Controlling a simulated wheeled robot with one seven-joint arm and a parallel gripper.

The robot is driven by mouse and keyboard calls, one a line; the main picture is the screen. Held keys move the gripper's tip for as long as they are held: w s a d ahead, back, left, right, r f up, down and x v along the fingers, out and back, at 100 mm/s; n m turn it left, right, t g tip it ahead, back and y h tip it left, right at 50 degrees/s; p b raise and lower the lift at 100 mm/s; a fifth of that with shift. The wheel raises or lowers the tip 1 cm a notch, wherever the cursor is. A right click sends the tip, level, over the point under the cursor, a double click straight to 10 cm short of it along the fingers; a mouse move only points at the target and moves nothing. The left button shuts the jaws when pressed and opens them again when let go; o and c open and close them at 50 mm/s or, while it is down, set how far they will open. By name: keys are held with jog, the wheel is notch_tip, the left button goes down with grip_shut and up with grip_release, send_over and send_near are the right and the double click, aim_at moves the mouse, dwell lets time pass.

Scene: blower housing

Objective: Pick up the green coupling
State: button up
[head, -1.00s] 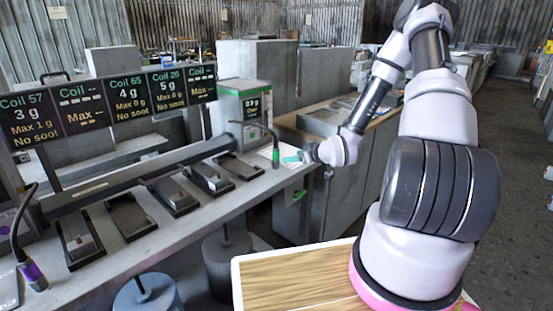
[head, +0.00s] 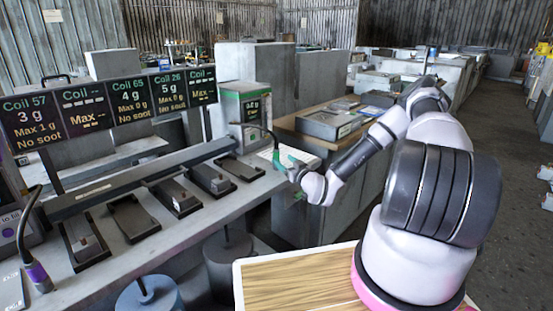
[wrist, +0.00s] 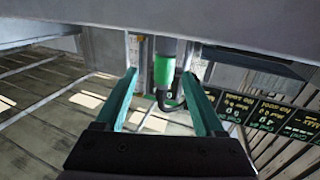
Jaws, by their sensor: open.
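The green coupling (wrist: 164,72) hangs on the end of a dark curved hose, at the right end of the bench. In the wrist view it stands between the two teal fingers of my gripper (wrist: 160,78), with a gap visible on each side. My gripper is open and holds nothing. In the head view the green coupling (head: 276,157) is beside my gripper (head: 287,162), whose fingers point left toward it. There the fingers and the coupling overlap, and I cannot tell whether they touch.
A green-and-white box with a small display (head: 246,105) stands behind the coupling. Several dark pedals or trays (head: 178,197) line the bench (head: 150,250). A second hose with a purple end (head: 38,277) is at the far left. A grey cabinet (head: 310,205) stands right of the bench.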

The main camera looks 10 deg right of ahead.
aim_at(278, 158)
jog(key=shift+a+x, duration=0.15)
jog(key=shift+x, duration=1.2)
jog(key=shift+a+x, duration=0.15)
jog(key=shift+x, duration=1.25)
jog(key=shift+s, duration=0.1)
grip_shut()
